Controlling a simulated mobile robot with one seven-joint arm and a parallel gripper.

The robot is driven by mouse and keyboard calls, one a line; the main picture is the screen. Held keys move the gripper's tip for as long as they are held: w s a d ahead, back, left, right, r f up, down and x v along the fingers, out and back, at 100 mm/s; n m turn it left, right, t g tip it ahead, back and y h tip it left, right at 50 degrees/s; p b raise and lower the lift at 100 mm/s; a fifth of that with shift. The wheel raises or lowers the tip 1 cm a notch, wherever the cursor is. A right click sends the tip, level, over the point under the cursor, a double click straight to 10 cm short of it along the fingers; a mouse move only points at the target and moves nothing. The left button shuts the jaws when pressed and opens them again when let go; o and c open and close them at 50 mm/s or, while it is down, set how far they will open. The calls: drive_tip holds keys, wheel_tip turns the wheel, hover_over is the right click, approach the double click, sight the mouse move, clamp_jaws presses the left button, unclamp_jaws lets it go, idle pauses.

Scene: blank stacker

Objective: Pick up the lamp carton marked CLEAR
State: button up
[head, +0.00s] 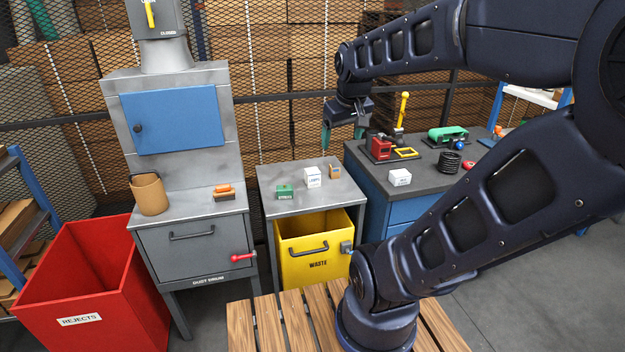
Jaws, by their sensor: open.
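A white carton (313,177) with a dark label that may read LAMPS stands upright on the small grey table (340,191). A second white box (400,177) with small dark print sits at the front of the dark-topped bench (366,184). The word CLEAR is not legible on either. A green box (285,192) and a brown carton (335,171) flank the first white carton on the small table. My gripper (343,136) is open and empty, fingertips down. In the picture it appears above and behind the brown carton, apart from all the boxes.
The bench holds a red device (380,148), a yellow frame (405,153), a green machine (447,134) and a black coil (449,161). A yellow WASTE bin (318,264) is under the small table. A grey cabinet (195,238) and red REJECTS bin (78,321) stand left.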

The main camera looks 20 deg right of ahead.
drive_tip(key=w+n, duration=0.4)
drive_tip(key=w, duration=0.7)
drive_tip(key=n+g, duration=0.4)
drive_tip(key=n, duration=0.8)
hover_over(312, 170)
wheel_tip(312, 170, down, 29)
drive_tip(key=shift+s+r, duration=0.1)
drive_tip(key=shift+r, duration=0.05)
drive_tip(key=shift+f, duration=0.45)
wheel_tip(312, 170, down, 5)
drive_tip(key=shift+s+f, duration=0.1)
drive_tip(key=shift+f, duration=2.55)
drive_tip(key=c, duration=1.1)
drive_tip(key=shift+o, duration=0.2)
drive_tip(key=shift+r, duration=0.1)
